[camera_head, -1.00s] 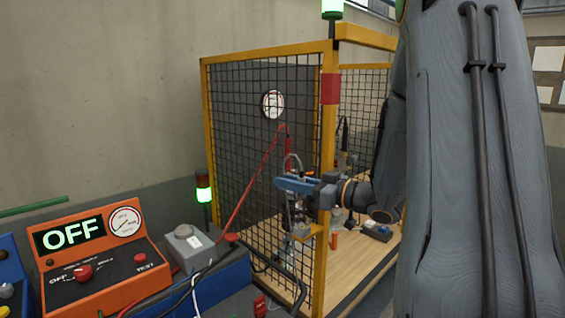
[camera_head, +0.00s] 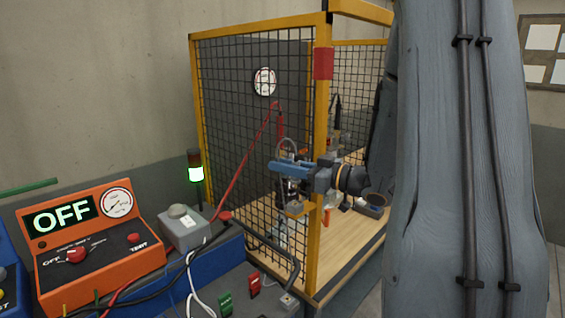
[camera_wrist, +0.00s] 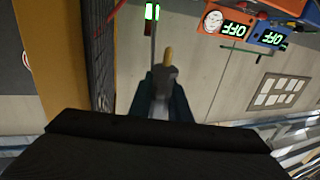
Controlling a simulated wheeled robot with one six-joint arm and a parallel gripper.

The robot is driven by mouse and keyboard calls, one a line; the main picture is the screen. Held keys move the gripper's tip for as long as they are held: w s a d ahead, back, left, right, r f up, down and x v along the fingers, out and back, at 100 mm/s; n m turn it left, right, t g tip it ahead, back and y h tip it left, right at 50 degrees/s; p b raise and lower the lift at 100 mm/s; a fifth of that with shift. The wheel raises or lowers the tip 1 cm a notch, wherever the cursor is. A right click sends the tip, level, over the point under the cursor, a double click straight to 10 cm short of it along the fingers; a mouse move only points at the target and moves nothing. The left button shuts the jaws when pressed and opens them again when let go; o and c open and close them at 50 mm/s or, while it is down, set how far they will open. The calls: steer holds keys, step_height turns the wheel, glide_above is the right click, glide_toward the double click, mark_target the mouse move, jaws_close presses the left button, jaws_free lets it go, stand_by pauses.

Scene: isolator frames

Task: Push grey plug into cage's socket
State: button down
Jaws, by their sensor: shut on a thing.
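My gripper (camera_head: 290,168) shows small in the head view, with blue fingers, in front of the cage's mesh beside its near yellow post. In the wrist view my gripper (camera_wrist: 166,98) is shut on the grey plug (camera_wrist: 166,77), whose tan tip points away from the wrist. In the head view the plug is too small to make out clearly. The cage (camera_head: 318,240) has a yellow frame and black mesh. I cannot tell which part is the socket.
An orange panel (camera_head: 90,265) reading OFF stands at left. A grey box (camera_head: 184,230) and loose cables lie on the blue bench. A wooden floor (camera_head: 345,245) lies inside the cage.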

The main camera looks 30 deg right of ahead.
step_height(320, 180, down, 4)
steer(key=shift+r+b, duration=0.25)
steer(key=shift+b, duration=0.55)
steer(key=shift+p, duration=0.75)
stand_by(1.2)
steer(key=shift+f+b, duration=0.65)
steer(key=shift+f, duration=0.8)
steer(key=c, duration=1.6)
jaws_free()
steer(key=shift+o, duration=0.2)
